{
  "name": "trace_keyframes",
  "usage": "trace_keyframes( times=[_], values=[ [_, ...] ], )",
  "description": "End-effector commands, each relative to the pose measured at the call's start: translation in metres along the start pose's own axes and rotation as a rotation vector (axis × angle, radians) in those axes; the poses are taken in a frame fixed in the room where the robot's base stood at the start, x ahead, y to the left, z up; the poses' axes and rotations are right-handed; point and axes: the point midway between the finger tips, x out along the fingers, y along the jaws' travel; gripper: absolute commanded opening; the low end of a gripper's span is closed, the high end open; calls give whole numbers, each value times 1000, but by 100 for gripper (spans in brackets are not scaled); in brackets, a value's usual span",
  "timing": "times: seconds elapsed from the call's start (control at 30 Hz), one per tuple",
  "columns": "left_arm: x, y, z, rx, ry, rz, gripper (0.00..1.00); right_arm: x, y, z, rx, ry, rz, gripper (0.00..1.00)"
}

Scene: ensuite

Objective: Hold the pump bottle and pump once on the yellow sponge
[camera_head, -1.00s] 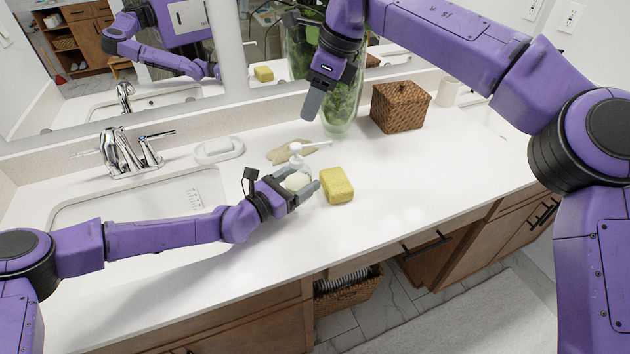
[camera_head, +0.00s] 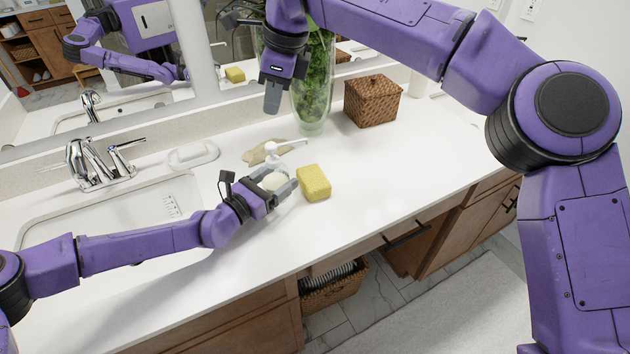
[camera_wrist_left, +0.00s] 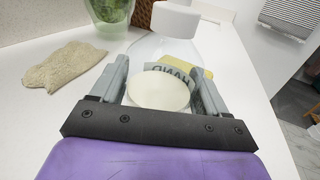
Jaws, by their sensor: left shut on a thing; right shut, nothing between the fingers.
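The pump bottle (camera_head: 272,162) is clear with a white pump head, and stands upright on the white counter. My left gripper (camera_head: 280,184) is shut around its body; the left wrist view shows the clear bottle (camera_wrist_left: 150,50) between the two fingers, with part of a label. The yellow sponge (camera_head: 314,183) lies on the counter just right of the bottle, and the nozzle points right. Part of the sponge shows behind the bottle in the left wrist view (camera_wrist_left: 188,55). My right gripper (camera_head: 272,98) is shut and empty, raised above the counter up and left of the sponge.
A beige cloth (camera_head: 258,153) lies behind the bottle. A glass vase with greenery (camera_head: 312,100) and a wicker box (camera_head: 373,101) stand at the back. A soap dish (camera_head: 193,155), faucet (camera_head: 90,163) and sink (camera_head: 110,208) are at left. The counter right of the sponge is clear.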

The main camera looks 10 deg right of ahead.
Motion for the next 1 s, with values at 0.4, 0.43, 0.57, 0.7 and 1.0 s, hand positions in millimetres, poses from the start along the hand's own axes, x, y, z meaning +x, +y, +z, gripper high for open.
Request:
trace_keyframes(
  times=[0.4,0.43,0.57,0.7,1.0],
  values=[
    [0,0,0,0,0,-1,29,15,-9,17,-1306,400,-77,0],
    [0,0,0,0,0,-1,29,14,-10,16,-1367,411,-68,0],
    [0,0,0,0,1,-1,29,14,-12,16,-1551,435,-37,0],
    [0,0,0,0,1,-1,29,18,-12,15,-1617,439,-22,0],
    [0,0,0,0,0,-1,29,58,-7,3,-1616,436,-20,0]
  ],
)
